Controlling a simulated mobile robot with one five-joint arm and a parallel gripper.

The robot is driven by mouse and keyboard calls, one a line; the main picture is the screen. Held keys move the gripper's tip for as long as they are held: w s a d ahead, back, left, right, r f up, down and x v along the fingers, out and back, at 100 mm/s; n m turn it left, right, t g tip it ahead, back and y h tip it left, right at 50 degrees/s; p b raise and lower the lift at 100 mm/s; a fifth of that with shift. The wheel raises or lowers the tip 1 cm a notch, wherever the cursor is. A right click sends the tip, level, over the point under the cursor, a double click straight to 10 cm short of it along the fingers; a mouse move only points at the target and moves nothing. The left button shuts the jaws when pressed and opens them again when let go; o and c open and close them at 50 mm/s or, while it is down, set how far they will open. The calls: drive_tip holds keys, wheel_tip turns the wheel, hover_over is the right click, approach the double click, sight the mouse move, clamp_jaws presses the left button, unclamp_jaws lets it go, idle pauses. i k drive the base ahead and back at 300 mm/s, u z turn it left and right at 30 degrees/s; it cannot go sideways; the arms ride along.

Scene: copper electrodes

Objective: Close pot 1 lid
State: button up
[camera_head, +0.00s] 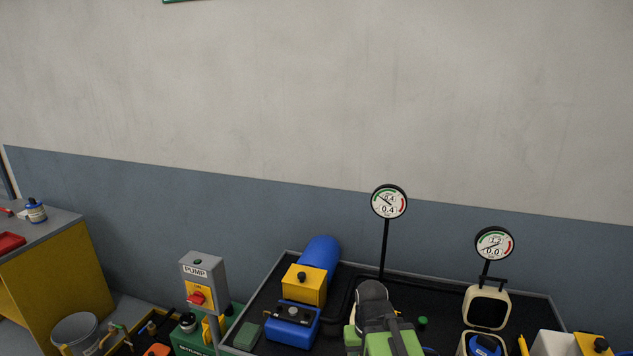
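A cream pot (467,345) stands at the right of the black tray, cut off by the bottom edge. Its cream lid (507,308) with a dark inner face stands raised, tilted up behind the opening, so the pot is open. A blue thing (486,347) shows in the opening. No pot number is readable. A green and dark grey form (381,327), which looks like my arm, is at the bottom centre, left of and apart from the lid. I cannot make out fingertips or whether my gripper holds anything.
One round gauge (389,201) on a pole reads 0.4; another gauge (495,243) behind the lid reads 0.0. A blue motor with a yellow box (304,284) sits at left on the tray (263,301). A pump switch (204,285) stands further left. White and yellow boxes are at right.

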sight(483, 306)
drive_tip(key=u, duration=0.05)
drive_tip(key=k, duration=1)
drive_tip(key=z, duration=0.05)
drive_tip(key=i, duration=1.65)
drive_tip(key=u, duration=0.5)
